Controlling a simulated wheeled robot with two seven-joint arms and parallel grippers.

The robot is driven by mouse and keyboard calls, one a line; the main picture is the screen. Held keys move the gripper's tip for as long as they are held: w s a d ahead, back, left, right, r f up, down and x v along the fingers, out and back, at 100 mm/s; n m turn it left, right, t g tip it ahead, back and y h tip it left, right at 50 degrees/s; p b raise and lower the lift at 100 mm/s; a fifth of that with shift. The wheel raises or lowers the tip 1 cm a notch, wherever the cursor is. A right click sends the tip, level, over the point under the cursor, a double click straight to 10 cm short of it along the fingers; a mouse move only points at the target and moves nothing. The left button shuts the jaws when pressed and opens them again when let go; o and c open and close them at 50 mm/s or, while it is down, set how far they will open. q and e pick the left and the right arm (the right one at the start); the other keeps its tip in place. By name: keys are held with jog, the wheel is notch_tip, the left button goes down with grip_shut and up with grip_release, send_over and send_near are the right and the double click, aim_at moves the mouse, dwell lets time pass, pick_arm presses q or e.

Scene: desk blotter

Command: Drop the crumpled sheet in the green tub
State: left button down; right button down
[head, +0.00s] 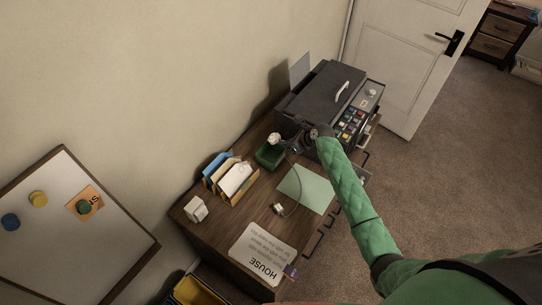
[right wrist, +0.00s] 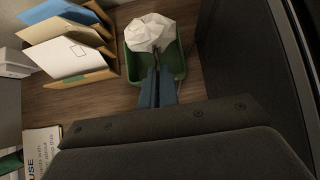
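The crumpled sheet (head: 273,139) is a white wad of paper. It also shows at the fingertips in the right wrist view (right wrist: 149,32). My right gripper (head: 285,141) reaches in from the right with its fingers (right wrist: 156,62) close together, shut on the near edge of the wad. The green tub (head: 267,158) is small and open-topped, and stands on the desk below the wad. In the right wrist view the tub (right wrist: 180,68) shows behind the wad and fingers, which hide part of its inside. My left gripper is not in view.
A dark printer (head: 312,97) stands close to the right of the tub. A letter holder with envelopes (head: 238,180) stands to its left. A pale green sheet (head: 305,190), a white cube (head: 196,209) and a HOUSE paper (head: 262,250) lie on the wooden desk.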

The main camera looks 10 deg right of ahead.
jog(key=shift+f, duration=0.8)
jog(key=c, duration=1.6)
grip_release()
jog(key=shift+d, duration=0.1)
jog(key=b+v, duration=0.3)
jog(key=v, duration=0.4)
jog(key=shift+s+d+r, duration=0.15)
jog(key=shift+s+r, duration=0.1)
jog(key=shift+r, duration=0.05)
